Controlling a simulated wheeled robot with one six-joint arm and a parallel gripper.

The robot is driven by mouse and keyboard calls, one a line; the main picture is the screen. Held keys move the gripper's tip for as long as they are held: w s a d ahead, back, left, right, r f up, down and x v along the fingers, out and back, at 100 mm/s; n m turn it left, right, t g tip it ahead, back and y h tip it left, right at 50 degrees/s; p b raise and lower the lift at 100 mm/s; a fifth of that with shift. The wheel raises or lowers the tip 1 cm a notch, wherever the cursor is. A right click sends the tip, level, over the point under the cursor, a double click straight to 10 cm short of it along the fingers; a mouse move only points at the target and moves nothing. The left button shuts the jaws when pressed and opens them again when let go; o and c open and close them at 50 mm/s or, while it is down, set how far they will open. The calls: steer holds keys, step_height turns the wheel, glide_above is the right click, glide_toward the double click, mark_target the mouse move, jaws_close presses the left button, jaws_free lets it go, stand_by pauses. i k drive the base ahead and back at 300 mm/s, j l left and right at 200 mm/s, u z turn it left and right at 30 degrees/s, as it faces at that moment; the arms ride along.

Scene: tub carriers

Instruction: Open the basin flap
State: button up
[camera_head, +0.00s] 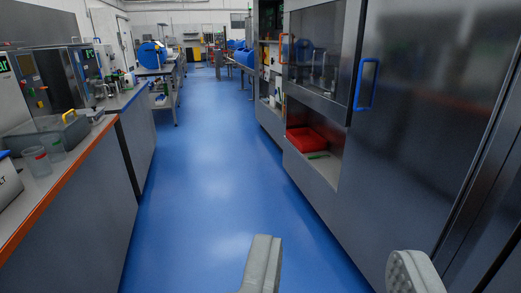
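My gripper (335,250) shows at the bottom edge, its two pale grey fingers wide apart with only blue floor and dark cabinet front between them. It is open and empty, and touches nothing visible. I cannot tell for sure which part is the basin flap. The panel looks shut. An orange handle (283,48) stands at the panel's left edge.
A red tub (306,140) sits in an open bay below the glazed panel. A grey counter with an orange edge (62,185) runs along the left, bearing clear cups (37,160) and a yellow-handled box (50,130). The blue floor (215,170) between is clear.

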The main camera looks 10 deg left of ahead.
mark_target(93, 112)
steer(key=i+u, duration=0.25)
steer(key=i, duration=0.35)
steer(key=i+u, duration=0.25)
steer(key=i, duration=0.3)
steer(key=i+l+u, duration=0.25)
steer(key=i, duration=0.35)
steer(key=i+j, duration=0.2)
steer(key=i, duration=0.35)
steer(key=i+j+u, duration=0.15)
steer(key=i, duration=0.35)
steer(key=i+j, duration=0.1)
steer(key=i, duration=0.45)
steer(key=i+j+u, duration=0.15)
steer(key=i+j, duration=0.1)
steer(key=i, duration=0.05)
